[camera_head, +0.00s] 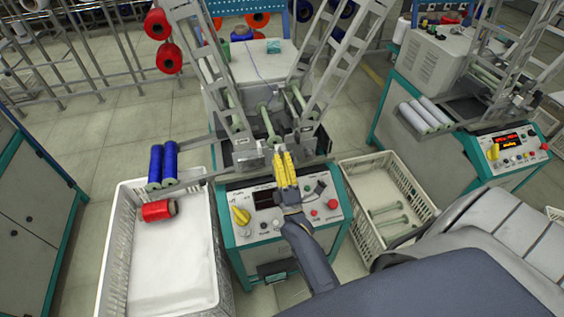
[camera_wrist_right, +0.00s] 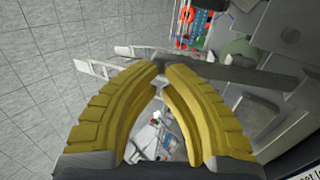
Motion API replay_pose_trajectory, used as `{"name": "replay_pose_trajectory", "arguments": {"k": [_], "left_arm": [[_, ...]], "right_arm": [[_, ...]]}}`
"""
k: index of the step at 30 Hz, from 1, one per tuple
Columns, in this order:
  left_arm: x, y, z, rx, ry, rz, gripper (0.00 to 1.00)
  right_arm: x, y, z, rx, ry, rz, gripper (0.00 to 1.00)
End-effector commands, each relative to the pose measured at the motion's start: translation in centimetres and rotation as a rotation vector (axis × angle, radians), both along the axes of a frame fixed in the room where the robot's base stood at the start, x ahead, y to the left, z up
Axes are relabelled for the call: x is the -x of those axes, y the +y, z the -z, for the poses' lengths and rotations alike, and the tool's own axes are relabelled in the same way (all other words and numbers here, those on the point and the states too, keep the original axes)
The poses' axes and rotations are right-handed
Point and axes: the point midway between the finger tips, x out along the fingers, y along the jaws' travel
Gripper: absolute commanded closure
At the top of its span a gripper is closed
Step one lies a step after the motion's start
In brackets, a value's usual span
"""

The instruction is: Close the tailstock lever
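The winding machine (camera_head: 285,225) stands in the middle of the head view, with a green bobbin (camera_head: 267,122) in its dark winding head. I cannot single out the tailstock lever for certain; my right gripper covers part of this area. My right gripper (camera_head: 283,152) is over the front of the machine, its yellow fingers pointing at the winding head. In the right wrist view, its fingertips (camera_wrist_right: 162,68) nearly meet in front of a flat grey bar (camera_wrist_right: 225,75). Whether anything thin is between the tips is not clear. My left gripper is out of view.
A white crate (camera_head: 122,250) on the left holds a red spool (camera_head: 158,210); blue spools (camera_head: 162,165) lie on a rail above it. A crate (camera_head: 350,205) on the right holds green bobbins (camera_head: 388,222). Slanted metal frames (camera_head: 330,60) rise beside the winding head.

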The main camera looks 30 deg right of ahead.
Motion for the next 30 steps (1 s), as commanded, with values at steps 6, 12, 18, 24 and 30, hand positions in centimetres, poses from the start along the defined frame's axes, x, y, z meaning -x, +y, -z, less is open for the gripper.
{"name": "replay_pose_trajectory", "arguments": {"k": [6,12,18,24,30], "left_arm": [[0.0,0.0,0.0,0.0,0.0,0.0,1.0],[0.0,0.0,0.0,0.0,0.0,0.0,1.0],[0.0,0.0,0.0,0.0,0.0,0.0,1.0],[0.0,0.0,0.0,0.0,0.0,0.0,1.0],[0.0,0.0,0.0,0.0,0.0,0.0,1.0]], "right_arm": [[-2.2,-0.6,-1.7,-0.001,-0.006,0.002,1.0],[-4.8,-1.4,-2.8,-0.001,-0.003,0.001,1.0],[-6.8,-2.0,-3.4,0.0,-0.002,0.001,1.0],[-8.2,-2.3,-3.7,0.0,-0.002,-0.001,1.0],[-8.9,-2.5,-3.8,0.001,-0.003,0.0,1.0]]}}
